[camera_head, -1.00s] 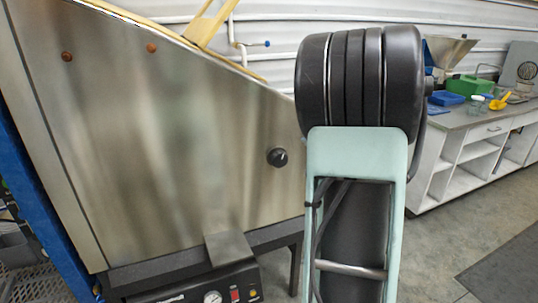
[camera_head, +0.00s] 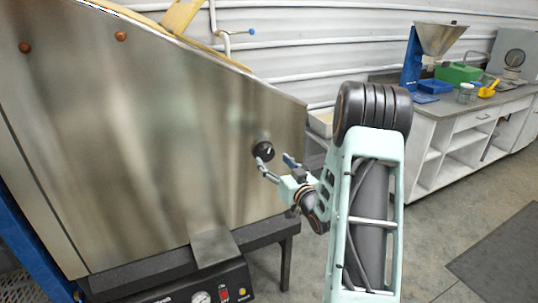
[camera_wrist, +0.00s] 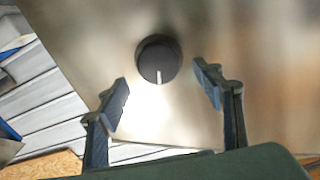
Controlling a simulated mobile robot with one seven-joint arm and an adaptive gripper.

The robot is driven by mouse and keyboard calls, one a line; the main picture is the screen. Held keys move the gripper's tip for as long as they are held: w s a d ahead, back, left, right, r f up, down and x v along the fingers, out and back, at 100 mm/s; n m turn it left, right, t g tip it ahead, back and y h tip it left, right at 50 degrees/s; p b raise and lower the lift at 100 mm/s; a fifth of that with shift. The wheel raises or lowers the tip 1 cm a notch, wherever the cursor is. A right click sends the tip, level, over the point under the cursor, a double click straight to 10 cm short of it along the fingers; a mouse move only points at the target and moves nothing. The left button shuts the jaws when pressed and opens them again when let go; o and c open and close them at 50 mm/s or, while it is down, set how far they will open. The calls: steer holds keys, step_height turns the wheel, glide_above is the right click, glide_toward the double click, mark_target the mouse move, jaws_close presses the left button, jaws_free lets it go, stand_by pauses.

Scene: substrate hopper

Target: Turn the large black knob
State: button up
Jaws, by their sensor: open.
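The large black knob (camera_head: 263,150) sits on the right part of the hopper's brushed-metal side panel (camera_head: 150,150). It is round with a white pointer line. In the wrist view the knob (camera_wrist: 158,60) is just beyond the fingertips, between the lines of the two fingers, and its white line points down in the picture. My gripper (camera_head: 276,168) is open and empty, close to the panel, with one finger near the knob's lower edge in the head view. In the wrist view its two blue-padded fingers (camera_wrist: 162,88) stand apart, and I cannot tell whether either touches the knob.
A control box (camera_head: 205,285) with a gauge and a red switch is below the panel. A metal chute (camera_head: 214,247) juts out above it. A bench (camera_head: 470,125) with a funnel (camera_head: 438,38) and a green box (camera_head: 458,73) stands at the right. The floor between is clear.

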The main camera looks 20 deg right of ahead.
mark_target(268, 154)
steer(key=shift+w, duration=2.4)
steer(key=c, duration=1.2)
steer(key=shift+o, duration=0.2)
